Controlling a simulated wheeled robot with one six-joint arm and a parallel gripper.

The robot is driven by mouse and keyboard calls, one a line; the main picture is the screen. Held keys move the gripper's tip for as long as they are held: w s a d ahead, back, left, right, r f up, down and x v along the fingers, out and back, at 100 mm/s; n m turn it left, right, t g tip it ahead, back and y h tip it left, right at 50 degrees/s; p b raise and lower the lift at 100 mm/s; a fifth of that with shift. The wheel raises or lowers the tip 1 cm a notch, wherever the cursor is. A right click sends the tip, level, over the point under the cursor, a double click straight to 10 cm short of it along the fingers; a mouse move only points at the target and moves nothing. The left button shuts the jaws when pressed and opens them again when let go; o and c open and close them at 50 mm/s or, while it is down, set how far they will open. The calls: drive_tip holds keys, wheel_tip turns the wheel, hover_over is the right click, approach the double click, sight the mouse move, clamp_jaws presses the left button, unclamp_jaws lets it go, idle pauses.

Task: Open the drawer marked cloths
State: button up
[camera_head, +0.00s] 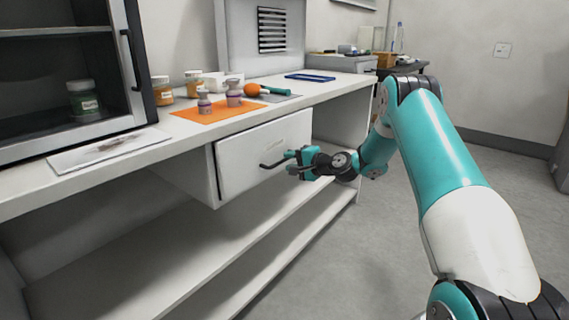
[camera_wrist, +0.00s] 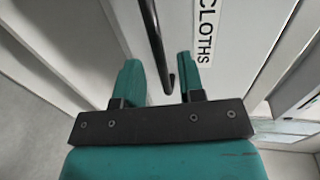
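The white drawer (camera_head: 262,150) hangs under the worktop and looks closed. Its label reading CLOTHS (camera_wrist: 208,32) shows in the wrist view. Its dark bar handle (camera_head: 272,165) is on the drawer front. In the wrist view the handle (camera_wrist: 155,45) reaches down between the two teal fingers. My gripper (camera_head: 292,156) is at the handle in the head view. In the wrist view my gripper (camera_wrist: 160,80) is open, with a finger on each side of the handle and visible gaps. I cannot tell whether either finger touches it.
A glass-fronted cabinet (camera_head: 130,60) stands at left. A lower shelf (camera_head: 200,240) runs below the drawer. The floor (camera_head: 375,240) at right is clear.

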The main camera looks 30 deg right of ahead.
drive_tip(key=shift+x, duration=1.45)
drive_tip(key=shift+c, duration=0.5)
clamp_jaws()
